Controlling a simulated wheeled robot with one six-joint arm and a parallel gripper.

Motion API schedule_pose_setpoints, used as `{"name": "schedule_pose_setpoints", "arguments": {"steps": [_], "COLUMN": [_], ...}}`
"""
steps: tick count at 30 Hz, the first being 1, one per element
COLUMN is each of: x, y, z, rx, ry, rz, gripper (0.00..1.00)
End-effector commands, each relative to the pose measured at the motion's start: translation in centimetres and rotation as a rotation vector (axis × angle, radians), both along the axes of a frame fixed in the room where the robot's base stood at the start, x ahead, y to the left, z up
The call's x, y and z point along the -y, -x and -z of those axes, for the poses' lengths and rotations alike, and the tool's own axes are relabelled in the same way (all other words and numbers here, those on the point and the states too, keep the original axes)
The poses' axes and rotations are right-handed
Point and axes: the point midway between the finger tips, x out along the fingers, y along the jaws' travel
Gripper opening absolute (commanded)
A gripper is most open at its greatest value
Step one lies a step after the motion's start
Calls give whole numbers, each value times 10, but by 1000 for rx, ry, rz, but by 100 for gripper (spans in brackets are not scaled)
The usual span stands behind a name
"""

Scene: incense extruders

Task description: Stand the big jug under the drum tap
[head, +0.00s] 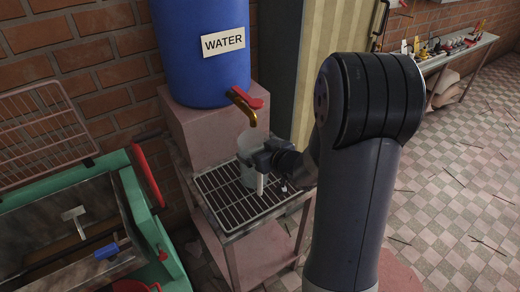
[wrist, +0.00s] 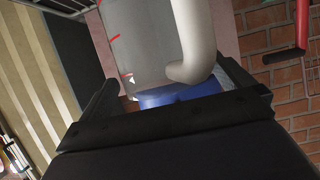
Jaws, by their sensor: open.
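The big jug (head: 246,146) is grey and translucent. It stands upright on the wire rack (head: 210,183), below the brass drum tap (head: 244,106) with its red lever. In the wrist view the jug (wrist: 145,45) fills the upper middle, with red marks on its wall and a thick pale handle (wrist: 196,40). My gripper (head: 262,162) is at the handle side of the jug, in front of it. Its fingers are open, one on each side of the handle in the wrist view (wrist: 170,76). Part of the jug is hidden behind the gripper. I cannot tell whether a finger touches it.
The blue water drum (head: 200,60) sits on a pink block (head: 200,132) behind the rack. A green machine (head: 125,175) with a red handle stands close at the left. A bench of tools (head: 455,47) is far right. The tiled floor at right is mostly clear.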

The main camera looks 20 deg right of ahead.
Motion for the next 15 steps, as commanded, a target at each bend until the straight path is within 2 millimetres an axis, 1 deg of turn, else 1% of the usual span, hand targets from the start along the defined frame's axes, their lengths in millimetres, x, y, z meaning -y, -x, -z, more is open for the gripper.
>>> {"name": "schedule_pose_setpoints", "arguments": {"steps": [5,12,15], "x": [9,24,28], "y": [23,67,83], "z": [-12,-32,-39], "rx": [2,4,3], "ry": [0,1,1], "rz": [4,6,5], "gripper": [100,100,100]}}
